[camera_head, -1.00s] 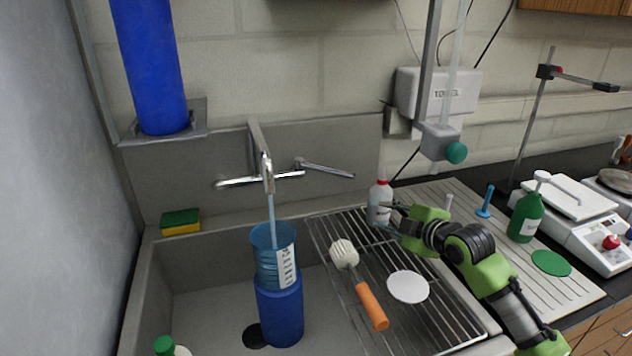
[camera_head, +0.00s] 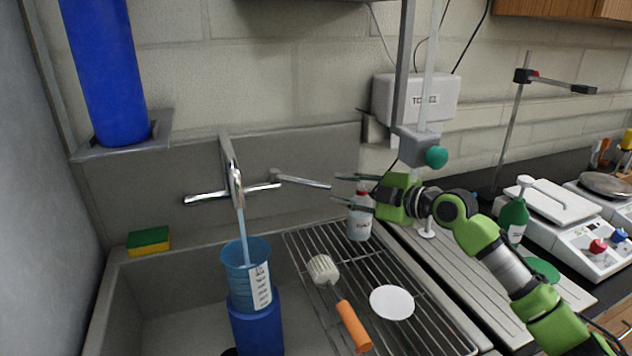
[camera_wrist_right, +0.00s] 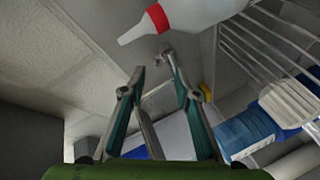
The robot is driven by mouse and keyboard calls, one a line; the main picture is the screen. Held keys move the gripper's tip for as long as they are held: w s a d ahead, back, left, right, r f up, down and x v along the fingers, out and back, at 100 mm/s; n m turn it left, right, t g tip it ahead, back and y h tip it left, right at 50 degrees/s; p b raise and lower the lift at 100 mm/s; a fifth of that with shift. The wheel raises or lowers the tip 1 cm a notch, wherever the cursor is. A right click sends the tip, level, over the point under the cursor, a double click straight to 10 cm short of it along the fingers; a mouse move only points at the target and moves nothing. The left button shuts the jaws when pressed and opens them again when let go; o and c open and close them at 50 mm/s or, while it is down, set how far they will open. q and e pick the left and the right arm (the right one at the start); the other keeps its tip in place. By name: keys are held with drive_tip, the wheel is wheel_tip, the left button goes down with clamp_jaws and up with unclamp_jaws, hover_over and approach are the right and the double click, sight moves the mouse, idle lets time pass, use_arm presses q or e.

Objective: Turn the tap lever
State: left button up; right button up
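The chrome tap (camera_head: 236,185) stands at the sink's back wall, with a stream of water falling from its spout into a blue beaker (camera_head: 247,270). Its tap lever (camera_head: 302,182) is a thin bar reaching right, its free end close to my right gripper (camera_head: 338,188). That gripper is open, its two fingers pointing left, one above the other, just right of the lever's end. In the right wrist view the open gripper (camera_wrist_right: 155,72) shows nothing held; whether the lever lies between the fingertips is hard to tell. My left gripper is not seen.
A white bottle with red cap (camera_head: 360,218) stands just below my right gripper. A wire rack (camera_head: 414,312) holds an orange-handled brush (camera_head: 352,325) and a white disc (camera_head: 392,302). A grey post with green knob (camera_head: 436,157) hangs above the arm. A sponge (camera_head: 149,241) lies left.

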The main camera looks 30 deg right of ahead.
sight(323, 184)
drive_tip(key=p+x, duration=0.2)
drive_tip(key=x, duration=0.5)
drive_tip(key=shift+w, duration=0.2)
drive_tip(key=shift+p+x, duration=0.35)
drive_tip(key=shift+x, duration=0.5)
drive_tip(key=shift+s, duration=0.1)
drive_tip(key=shift+f, duration=0.1)
clamp_jaws()
